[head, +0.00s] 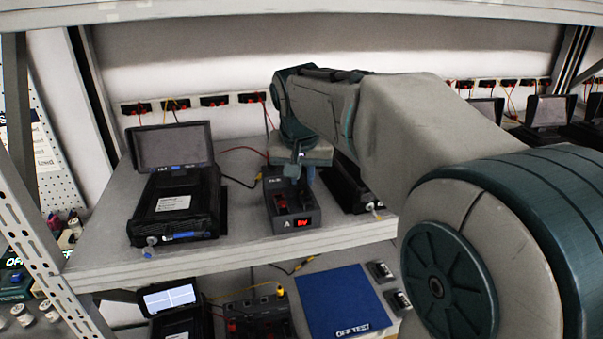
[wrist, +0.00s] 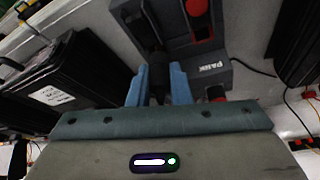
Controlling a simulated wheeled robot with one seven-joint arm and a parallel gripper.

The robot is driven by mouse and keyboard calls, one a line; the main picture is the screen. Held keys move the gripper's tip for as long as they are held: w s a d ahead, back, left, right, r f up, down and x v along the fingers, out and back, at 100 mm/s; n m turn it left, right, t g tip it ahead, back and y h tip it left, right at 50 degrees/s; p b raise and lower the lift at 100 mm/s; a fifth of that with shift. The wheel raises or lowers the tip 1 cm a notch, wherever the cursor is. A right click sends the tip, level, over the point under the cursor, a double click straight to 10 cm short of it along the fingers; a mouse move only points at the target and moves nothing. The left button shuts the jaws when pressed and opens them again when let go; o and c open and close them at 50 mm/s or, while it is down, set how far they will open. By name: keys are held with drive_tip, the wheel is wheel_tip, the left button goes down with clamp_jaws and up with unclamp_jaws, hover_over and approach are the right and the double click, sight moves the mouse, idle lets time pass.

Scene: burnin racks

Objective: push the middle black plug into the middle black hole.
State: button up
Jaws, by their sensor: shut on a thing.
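My gripper (head: 303,172) is over the dark grey test unit (head: 308,221), which has a red lit display and an "A" on its front. In the wrist view the two blue fingers of my gripper (wrist: 159,85) are shut on a black plug (wrist: 157,72). The plug's far end is at the unit's top face (wrist: 178,30); I cannot tell how deep it sits in a hole. The middle black hole is hidden by the plug and fingers. Red parts (wrist: 197,7) show on the unit beside the plug.
A black device with a raised screen (head: 173,148) stands left of the unit, and another black device (head: 346,186) is close on its right. Red and black sockets (head: 214,101) with wires line the back. A lower shelf holds a blue mat (head: 343,298).

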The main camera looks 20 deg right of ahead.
drive_tip(key=shift+f+b, duration=0.45)
drive_tip(key=shift+f, duration=0.2)
idle(0.4)
drive_tip(key=o, duration=1.3)
drive_tip(key=shift+r, duration=0.1)
drive_tip(key=shift+a+r+p, duration=0.1)
drive_tip(key=shift+r+p, duration=0.45)
drive_tip(key=shift+r, duration=0.1)
drive_tip(key=shift+r+p, duration=1.65)
drive_tip(key=shift+r, duration=0.45)
drive_tip(key=shift+f, duration=0.1)
